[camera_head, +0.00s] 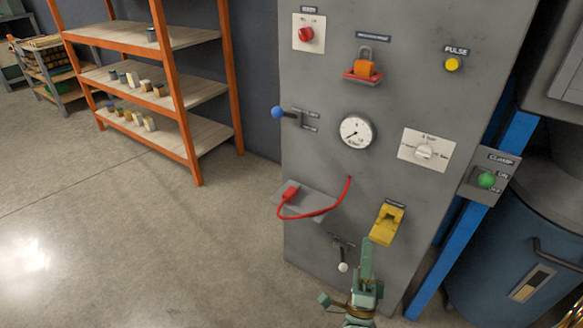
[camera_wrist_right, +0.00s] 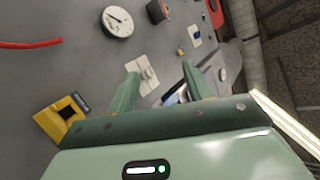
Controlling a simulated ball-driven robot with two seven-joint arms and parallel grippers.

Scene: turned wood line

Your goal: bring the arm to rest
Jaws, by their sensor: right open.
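My right gripper (camera_head: 366,250) is green and stands at the lower middle of the head view, in front of the lower part of the grey control panel (camera_head: 318,80). It is below the yellow block (camera_head: 386,225). In the right wrist view my right gripper (camera_wrist_right: 160,72) has its two fingers apart with nothing held between them. The white selector plate (camera_wrist_right: 142,74) shows beyond the fingers, and the yellow block (camera_wrist_right: 60,118) is at the left. My left gripper is not in view.
The panel bears a gauge (camera_head: 356,132), an orange padlock (camera_head: 365,69), a blue-knobbed lever (camera_head: 279,113) and a red cable (camera_head: 318,213). An orange shelf rack (camera_head: 170,75) stands left. A blue drum (camera_head: 490,262) stands right. The floor (camera_head: 150,250) at left is clear.

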